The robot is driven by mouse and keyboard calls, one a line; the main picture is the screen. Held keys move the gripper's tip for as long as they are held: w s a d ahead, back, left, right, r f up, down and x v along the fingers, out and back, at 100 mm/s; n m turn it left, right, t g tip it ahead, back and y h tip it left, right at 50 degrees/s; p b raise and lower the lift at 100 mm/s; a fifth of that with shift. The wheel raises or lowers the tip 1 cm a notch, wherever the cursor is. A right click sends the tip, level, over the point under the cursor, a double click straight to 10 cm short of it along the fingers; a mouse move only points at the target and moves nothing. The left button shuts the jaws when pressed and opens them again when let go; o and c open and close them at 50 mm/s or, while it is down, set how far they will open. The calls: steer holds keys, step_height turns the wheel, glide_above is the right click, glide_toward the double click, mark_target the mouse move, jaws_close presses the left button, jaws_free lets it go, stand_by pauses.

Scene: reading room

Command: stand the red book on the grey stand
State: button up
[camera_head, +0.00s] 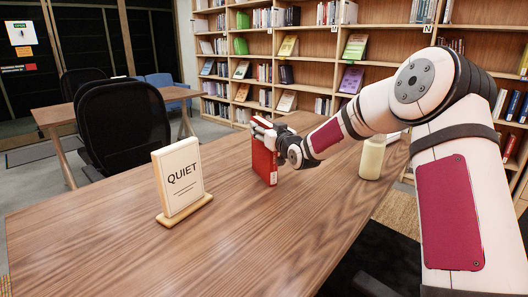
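A "QUIET" sign (180,178) on a wooden base stands left of the book on the table (250,240). A pale bottle (372,158) stands to the right, beneath my arm. The near tabletop is clear. A black chair (122,125) is beyond the left edge; bookshelves (320,70) line the back.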

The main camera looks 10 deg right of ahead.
jaws_close()
steer(key=shift+r, duration=0.25)
